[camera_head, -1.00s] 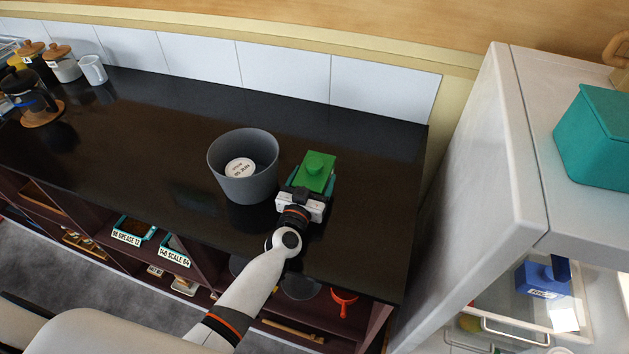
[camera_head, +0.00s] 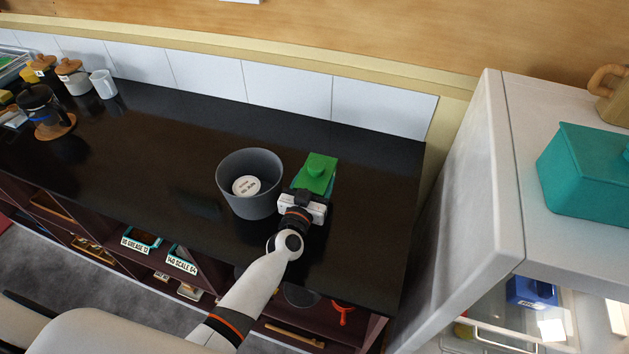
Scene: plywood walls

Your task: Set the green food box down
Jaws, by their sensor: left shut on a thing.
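My right gripper is not in view.
The grey bin (camera_head: 250,184) with a white labelled disc inside stands close left of the box. A white fridge-like cabinet (camera_head: 455,190) rises at the right, with a teal box (camera_head: 590,175) on top. A mug (camera_head: 103,84) and jars stand far left. The counter between is clear.

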